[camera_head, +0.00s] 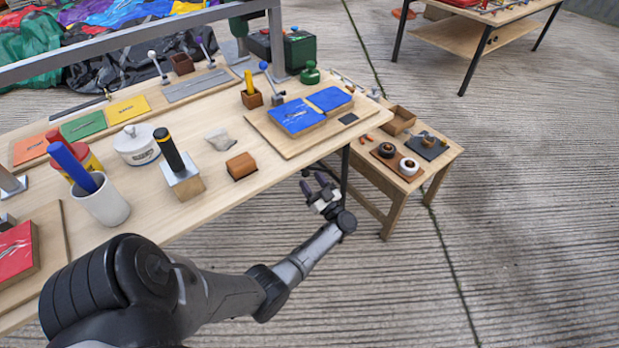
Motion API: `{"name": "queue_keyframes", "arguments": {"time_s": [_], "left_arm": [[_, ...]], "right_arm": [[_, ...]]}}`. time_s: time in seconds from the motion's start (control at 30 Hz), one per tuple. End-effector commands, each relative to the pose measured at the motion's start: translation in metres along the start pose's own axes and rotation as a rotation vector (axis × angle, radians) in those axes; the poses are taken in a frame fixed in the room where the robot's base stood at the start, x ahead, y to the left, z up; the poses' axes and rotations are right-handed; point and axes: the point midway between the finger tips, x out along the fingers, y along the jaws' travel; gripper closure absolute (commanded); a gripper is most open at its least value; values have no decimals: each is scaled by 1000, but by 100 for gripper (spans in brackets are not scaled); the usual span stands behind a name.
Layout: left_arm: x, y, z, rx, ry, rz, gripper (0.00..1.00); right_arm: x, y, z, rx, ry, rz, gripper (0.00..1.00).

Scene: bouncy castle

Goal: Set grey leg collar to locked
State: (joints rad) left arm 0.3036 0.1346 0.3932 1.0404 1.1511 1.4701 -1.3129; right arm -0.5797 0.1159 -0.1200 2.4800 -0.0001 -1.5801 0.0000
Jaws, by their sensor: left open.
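I cannot tell for sure which part is the grey leg collar. A grey metal frame (150,38) crosses the upper left, and one of its legs (276,42) comes down at the back of the long table. A grey metal piece (10,184) is cut off by the left edge. My left gripper (314,184) is open and empty, with its dark fingers up, beside the front right edge of the long table. It is apart from both of these grey parts. My right gripper is not in view.
The long wooden table (258,190) holds a white cup (104,203), a black-handled block (182,175), blue panels (297,117) and a blue-knobbed lever (270,84). A lower side table (440,160) stands right of my gripper. The floor (530,220) at right is clear.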

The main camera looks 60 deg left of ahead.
Motion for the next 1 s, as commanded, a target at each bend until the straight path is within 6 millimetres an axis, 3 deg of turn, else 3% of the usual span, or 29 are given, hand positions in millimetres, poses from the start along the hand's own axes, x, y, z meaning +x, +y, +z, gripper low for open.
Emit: {"name": "queue_keyframes", "arguments": {"time_s": [0.5, 0.7, 1.0], "left_arm": [[-96, 1, -1, 0, -3, 3, 48], [-116, 1, 0, 0, -3, 2, 48], [-123, 1, -1, -1, 0, 2, 48]], "right_arm": [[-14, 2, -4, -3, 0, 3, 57], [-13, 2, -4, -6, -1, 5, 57], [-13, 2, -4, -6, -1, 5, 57]]}}
